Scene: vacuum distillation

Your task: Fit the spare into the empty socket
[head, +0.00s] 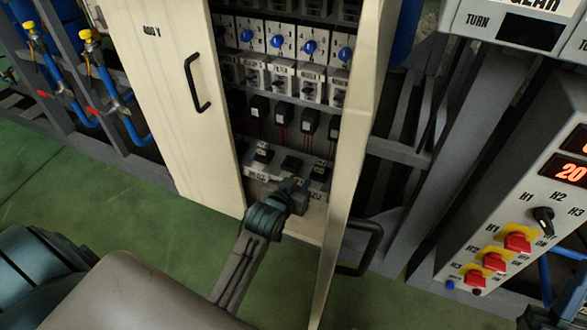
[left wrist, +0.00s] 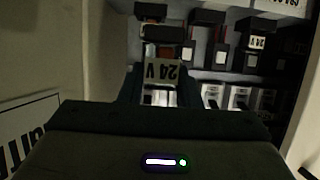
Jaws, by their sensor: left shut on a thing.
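My left gripper (head: 292,188) reaches into the open cabinet at its lower rows. In the left wrist view my left gripper (left wrist: 161,92) is shut on a pale block marked 24 V (left wrist: 163,72), which I take to be the spare; its lettering shows upside down. In the head view the fingers and wrist mostly hide this block. Black units (head: 309,122) with reddish wires hang in a row above the gripper. A lower grey strip (head: 318,186) carries more dark units. I cannot tell which socket is empty, nor whether the held block touches one.
A control panel (head: 520,215) with red switches stands at the right. Green floor (head: 120,215) is clear in front.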

